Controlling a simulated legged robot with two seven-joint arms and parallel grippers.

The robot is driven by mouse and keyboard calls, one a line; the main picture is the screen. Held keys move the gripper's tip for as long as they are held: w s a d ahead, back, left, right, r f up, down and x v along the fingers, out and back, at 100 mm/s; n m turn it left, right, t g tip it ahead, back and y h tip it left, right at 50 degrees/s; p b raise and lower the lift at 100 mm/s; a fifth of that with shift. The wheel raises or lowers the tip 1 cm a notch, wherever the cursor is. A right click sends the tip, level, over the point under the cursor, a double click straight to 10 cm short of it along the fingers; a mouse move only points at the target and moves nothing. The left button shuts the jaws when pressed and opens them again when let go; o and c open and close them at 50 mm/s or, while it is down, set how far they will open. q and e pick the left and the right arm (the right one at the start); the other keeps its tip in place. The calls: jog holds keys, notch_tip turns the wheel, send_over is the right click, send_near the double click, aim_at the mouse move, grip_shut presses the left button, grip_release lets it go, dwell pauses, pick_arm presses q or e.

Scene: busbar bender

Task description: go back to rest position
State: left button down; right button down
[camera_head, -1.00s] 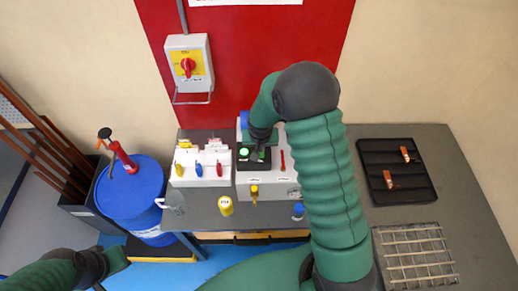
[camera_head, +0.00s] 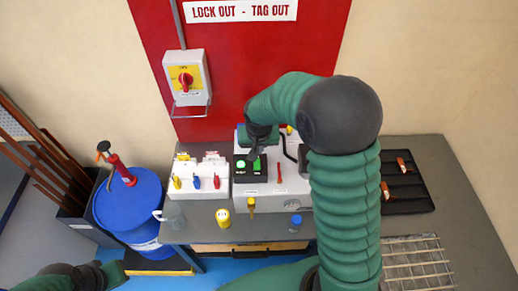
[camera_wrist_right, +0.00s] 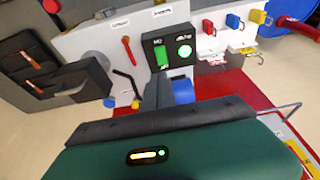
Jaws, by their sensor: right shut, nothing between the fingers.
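My right gripper (camera_head: 255,152) is shut and empty. It is in front of the control panel of the white bender machine (camera_head: 297,199), its tips close to the panel's lit green button (camera_head: 241,165); I cannot tell whether they touch.
A white lockout rack (camera_head: 199,184) stands left of the machine. A blue drum (camera_head: 128,205) with a red pump and a glass jug (camera_head: 172,215) are further left. A black tray (camera_head: 408,200) and metal grid (camera_head: 412,262) lie right.

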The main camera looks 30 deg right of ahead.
jog(key=shift+a+v, duration=0.15)
jog(key=shift+v, duration=0.45)
jog(key=shift+a+v, duration=0.15)
jog(key=shift+v, duration=0.45)
jog(key=s+a+f+n+b, duration=0.3)
jog(key=s+a+f+b, duration=0.2)
jog(key=s+f+b, duration=0.2)
jog(key=s+a+f+n+y+b, duration=0.1)
jog(key=s+a+f+n+b, duration=0.2)
jog(key=f, duration=0.6)
jog(key=s+a+b, duration=0.2)
jog(key=s+b, duration=0.1)
jog(key=shift+s+f+y+b, duration=0.15)
jog(key=shift+s+y+b, duration=0.15)
jog(key=shift+s+b, duration=0.1)
jog(key=shift+w, duration=0.1)
